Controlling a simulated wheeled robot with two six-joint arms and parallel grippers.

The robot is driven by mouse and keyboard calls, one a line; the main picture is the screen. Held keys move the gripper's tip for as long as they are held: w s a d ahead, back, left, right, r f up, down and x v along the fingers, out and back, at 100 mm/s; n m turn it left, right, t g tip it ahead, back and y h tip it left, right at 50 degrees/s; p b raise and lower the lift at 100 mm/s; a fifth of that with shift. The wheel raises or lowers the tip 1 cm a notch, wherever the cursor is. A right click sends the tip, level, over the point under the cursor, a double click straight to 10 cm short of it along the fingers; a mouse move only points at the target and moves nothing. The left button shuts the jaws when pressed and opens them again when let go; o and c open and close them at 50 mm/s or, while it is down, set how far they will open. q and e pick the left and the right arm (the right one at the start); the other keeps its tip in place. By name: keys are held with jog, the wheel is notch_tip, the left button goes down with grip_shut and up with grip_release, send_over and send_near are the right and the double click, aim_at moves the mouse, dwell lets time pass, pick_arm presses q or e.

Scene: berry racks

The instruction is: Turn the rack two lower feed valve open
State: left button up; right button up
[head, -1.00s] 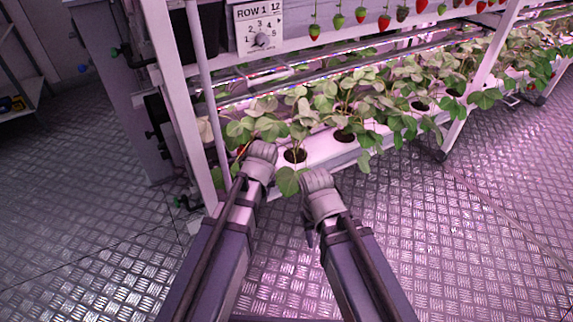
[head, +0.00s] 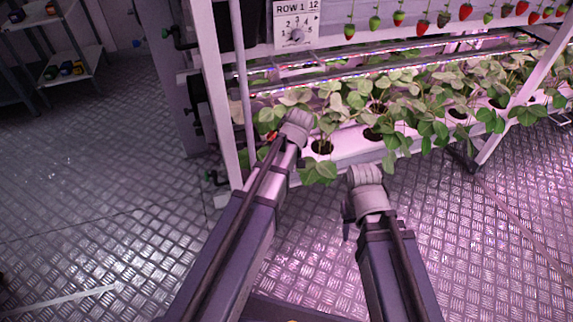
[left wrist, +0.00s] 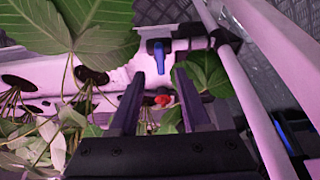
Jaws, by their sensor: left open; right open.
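A valve with a blue handle (left wrist: 158,55) shows in the left wrist view, on the end of a white pipe or channel, just beyond my left gripper. The handle appears to lie crosswise to the pipe. My left gripper (left wrist: 158,98) is open, with its two dark fingers apart and the blue handle seen beyond the gap. A small red part (left wrist: 163,100) shows between the fingers; I cannot tell what it is. In the head view my left arm reaches the rack's lower corner, and its fingers are hidden. My right gripper (head: 347,214) is open and empty over the floor before the rack.
Strawberry plants (head: 400,105) fill the lower channel (head: 345,145), and leaves (left wrist: 100,40) crowd the left gripper. A white post (head: 218,100) stands close to the left arm. The metal floor (head: 110,200) at left is clear.

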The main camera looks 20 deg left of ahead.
pick_arm(q)
jog(key=b+x, duration=0.4)
jog(key=x, duration=0.1)
jog(key=shift+f, duration=0.1)
grip_shut()
dwell(0.5)
